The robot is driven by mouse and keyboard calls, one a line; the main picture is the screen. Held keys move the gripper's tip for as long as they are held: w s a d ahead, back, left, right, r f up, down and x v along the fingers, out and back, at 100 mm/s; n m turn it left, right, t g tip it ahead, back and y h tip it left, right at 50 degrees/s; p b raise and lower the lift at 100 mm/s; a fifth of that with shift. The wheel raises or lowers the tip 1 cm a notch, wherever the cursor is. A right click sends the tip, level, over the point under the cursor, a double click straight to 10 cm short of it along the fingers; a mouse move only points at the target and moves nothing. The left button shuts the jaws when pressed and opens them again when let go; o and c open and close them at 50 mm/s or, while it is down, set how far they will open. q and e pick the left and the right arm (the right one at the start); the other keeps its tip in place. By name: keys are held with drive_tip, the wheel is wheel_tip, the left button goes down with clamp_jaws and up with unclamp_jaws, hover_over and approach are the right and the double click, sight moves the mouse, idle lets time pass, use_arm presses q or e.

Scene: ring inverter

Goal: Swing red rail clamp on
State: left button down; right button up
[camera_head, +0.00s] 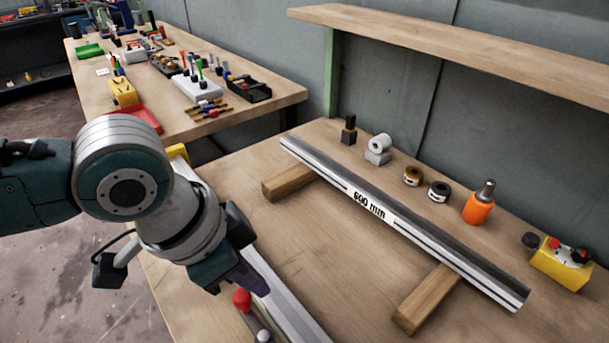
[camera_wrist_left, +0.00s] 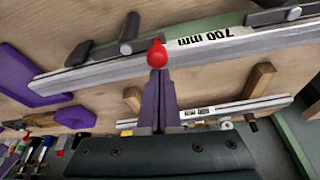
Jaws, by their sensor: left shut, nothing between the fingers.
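The red ball knob (camera_head: 241,299) of the clamp shows at the near rail (camera_head: 288,306), low in the head view, with a dark lever beneath it. My left gripper (camera_head: 258,288) is just above and right of the knob, pointing down. In the left wrist view the red knob (camera_wrist_left: 157,54) sits right at the tips of my shut, empty fingers (camera_wrist_left: 158,75). I cannot tell whether they touch it. The near rail, marked 700 mm (camera_wrist_left: 205,42), runs behind the knob. The clamp's base is hidden. My right gripper is not in view.
A rail marked 600 mm (camera_head: 369,203) lies on two wooden blocks across the bench. Behind it stand an orange bottle (camera_head: 478,207), rolls of tape (camera_head: 412,176) and a yellow box (camera_head: 561,264). A second bench (camera_head: 250,107) holds tools. Bare wood separates the rails.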

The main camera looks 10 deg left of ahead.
drive_tip(key=shift+r, duration=0.15)
use_arm(q)
drive_tip(key=shift+s+a+n+p, duration=0.1)
drive_tip(key=shift+n+p, duration=0.3)
drive_tip(key=shift+p, duration=0.1)
use_arm(e)
drive_tip(key=shift+r, duration=0.35)
use_arm(q)
drive_tip(key=shift+a+p, duration=0.1)
drive_tip(key=shift+p, duration=0.2)
use_arm(e)
drive_tip(key=shift+r, duration=0.3)
